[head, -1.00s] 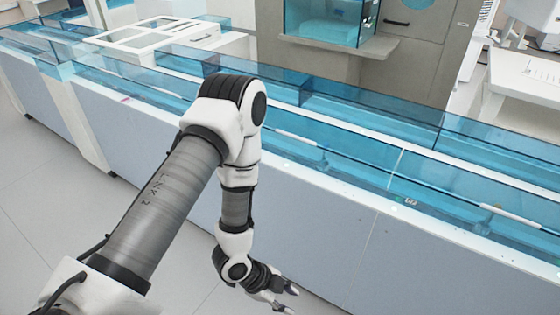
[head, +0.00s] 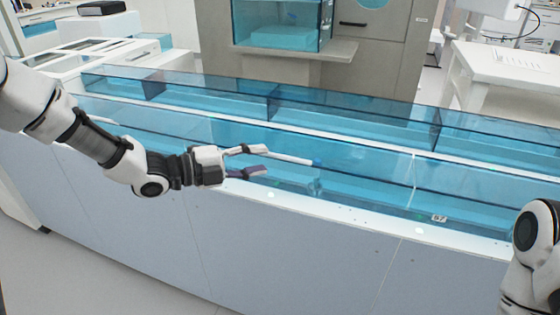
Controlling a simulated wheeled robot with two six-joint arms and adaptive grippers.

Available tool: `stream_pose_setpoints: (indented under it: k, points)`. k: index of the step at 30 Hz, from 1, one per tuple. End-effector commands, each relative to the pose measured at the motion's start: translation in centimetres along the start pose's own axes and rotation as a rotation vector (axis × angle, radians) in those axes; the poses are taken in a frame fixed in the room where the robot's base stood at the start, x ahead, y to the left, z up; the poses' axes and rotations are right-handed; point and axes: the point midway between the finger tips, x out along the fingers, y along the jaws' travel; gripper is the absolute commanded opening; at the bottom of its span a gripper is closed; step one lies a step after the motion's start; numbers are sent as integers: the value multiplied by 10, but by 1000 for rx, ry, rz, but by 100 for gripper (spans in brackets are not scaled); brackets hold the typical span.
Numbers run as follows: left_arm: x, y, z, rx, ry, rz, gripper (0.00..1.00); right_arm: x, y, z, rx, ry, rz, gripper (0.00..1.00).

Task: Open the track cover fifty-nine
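The blue see-through track covers (head: 365,178) run along the front of the long bench and look closed. A thin white handle bar (head: 290,157) lies along the cover near the middle. My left gripper (head: 256,160) is open, with its fingers apart at the bar's left end. The upper finger overlaps the bar in the picture; I cannot tell whether they touch. A small label (head: 438,218) sits at the front edge to the right, its number too small to read surely. My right arm shows at the right edge, but its gripper is out of view.
The bench's white front ledge (head: 340,211) runs below the covers. A second row of blue boxes (head: 350,112) stands behind. A grey cabinet (head: 385,65) with a shelf stands further back, and a white table (head: 510,75) is at the back right.

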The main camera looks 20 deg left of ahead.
Motion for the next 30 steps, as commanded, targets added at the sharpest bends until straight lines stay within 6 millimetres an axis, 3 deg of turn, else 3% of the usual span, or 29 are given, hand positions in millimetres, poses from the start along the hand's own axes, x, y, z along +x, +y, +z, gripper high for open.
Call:
stream_pose_setpoints:
  k: [9,19,20,23,30]
  points:
    - [55,2,-1,3,1,5,37,6,0,0,0,0,0,40]
    - [66,1,0,-1,0,1,37,6,0,0,-1,1,0,40]
    - [66,1,0,-1,0,1,34,6,0,0,-1,1,0,40]
    - [65,1,0,-1,0,1,0,6,0,0,-1,0,0,40]
    - [65,1,0,-1,0,3,0,5,0,0,-1,1,0,40]
